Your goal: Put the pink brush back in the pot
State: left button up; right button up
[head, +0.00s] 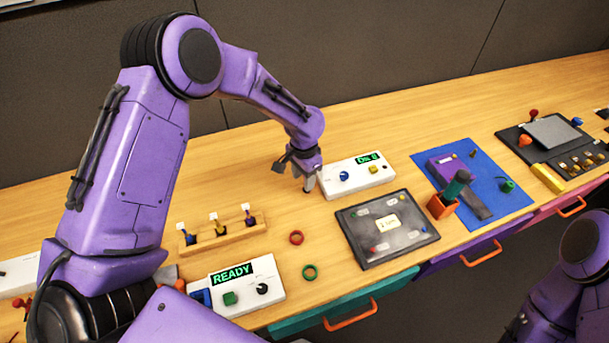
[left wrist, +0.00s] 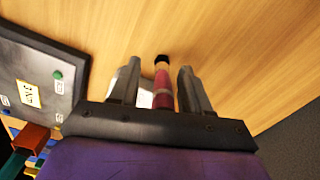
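The pink brush (left wrist: 162,88) shows in the left wrist view as a pink stick with a paler band and a dark tip. It lies between the two fingers of my left gripper (left wrist: 158,85), its dark tip pointing away from the palm. A gap shows beside its left side, so I cannot tell whether the fingers grip it. In the head view the left gripper (head: 309,185) points down just left of a white device. The small orange pot (head: 441,206) stands to the right with a teal-handled thing in it. The pot also shows in the left wrist view (left wrist: 32,137).
The white device (head: 334,186) with a green display stands right beside the left gripper. A dark panel (head: 368,256) lies between gripper and pot. A red ring (head: 296,232), a green ring (head: 304,272) and a wooden rack (head: 240,231) lie nearer. The wood behind the gripper is clear.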

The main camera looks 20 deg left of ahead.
pick_arm(q)
jog(key=shift+s, duration=0.15)
jog(key=shift+w, duration=0.2)
jog(key=shift+w+r+b, duration=0.4)
jog(key=shift+w+r, duration=0.25)
jog(key=shift+r, duration=0.05)
jog(key=r, duration=0.3)
jog(key=r+b, duration=0.1)
jog(key=r, duration=0.5)
jog(key=shift+s+r, duration=0.3)
jog(key=shift+w+r, duration=0.15)
jog(key=shift+r, duration=0.1)
pick_arm(e)
jog(key=shift+w+f, duration=0.25)
jog(key=shift+f, duration=0.9)
jog(key=shift+s, duration=0.1)
